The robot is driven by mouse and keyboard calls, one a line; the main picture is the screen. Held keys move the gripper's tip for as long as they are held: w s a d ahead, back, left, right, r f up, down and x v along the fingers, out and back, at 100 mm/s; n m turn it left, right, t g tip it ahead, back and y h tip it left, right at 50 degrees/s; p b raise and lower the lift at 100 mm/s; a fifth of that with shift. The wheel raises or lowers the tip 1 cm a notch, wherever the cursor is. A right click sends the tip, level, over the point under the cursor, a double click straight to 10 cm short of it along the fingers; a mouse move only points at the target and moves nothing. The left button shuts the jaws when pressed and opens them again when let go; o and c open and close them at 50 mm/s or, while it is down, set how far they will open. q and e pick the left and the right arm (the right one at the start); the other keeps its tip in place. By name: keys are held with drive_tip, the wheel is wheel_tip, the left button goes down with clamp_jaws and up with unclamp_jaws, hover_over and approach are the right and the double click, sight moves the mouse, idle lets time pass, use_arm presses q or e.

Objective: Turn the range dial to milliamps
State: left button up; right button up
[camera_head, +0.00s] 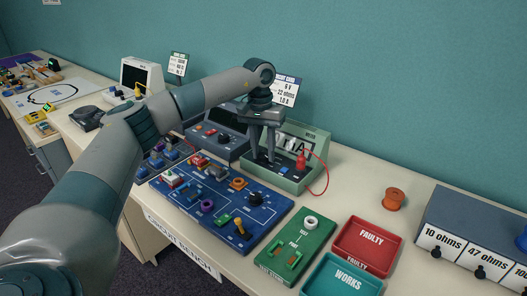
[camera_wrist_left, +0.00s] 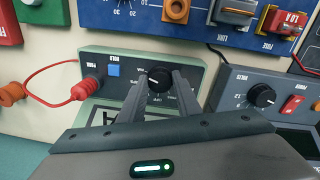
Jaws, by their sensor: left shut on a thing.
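The green meter (camera_head: 300,184) stands at the back of the bench, with a red plug (camera_head: 301,160) and red lead on its right. The wrist view shows the meter's panel (camera_wrist_left: 215,75) upside down, with a blue button (camera_wrist_left: 114,70) and the black range dial (camera_wrist_left: 160,76). My left gripper (camera_head: 262,163) reaches down over the meter. In the wrist view its two fingers (camera_wrist_left: 160,84) are closed on the sides of the dial. The dial's scale is partly covered, and I cannot read its setting. In the head view the fingers mostly hide the dial. My right gripper is not in view.
A grey-blue supply unit (camera_head: 224,146) with a knob (camera_wrist_left: 262,95) stands close beside the meter. The blue circuit board (camera_head: 262,228) lies in front. A green test board (camera_head: 275,262), red FAULTY tray (camera_head: 391,229) and orange spool (camera_head: 394,193) are to the right.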

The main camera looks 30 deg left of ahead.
sight(261, 154)
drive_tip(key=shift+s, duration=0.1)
use_arm(q)
drive_tip(key=o, duration=1.1)
drive_tip(key=shift+c, duration=0.2)
drive_tip(key=shift+r, duration=0.15)
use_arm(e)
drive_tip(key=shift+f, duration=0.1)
use_arm(q)
drive_tip(key=shift+r, duration=0.7)
wheel_tip(261, 154, up, 16)
drive_tip(key=a+b, duration=0.1)
drive_tip(key=shift+f+b, duration=0.15)
drive_tip(key=shift+b, duration=0.2)
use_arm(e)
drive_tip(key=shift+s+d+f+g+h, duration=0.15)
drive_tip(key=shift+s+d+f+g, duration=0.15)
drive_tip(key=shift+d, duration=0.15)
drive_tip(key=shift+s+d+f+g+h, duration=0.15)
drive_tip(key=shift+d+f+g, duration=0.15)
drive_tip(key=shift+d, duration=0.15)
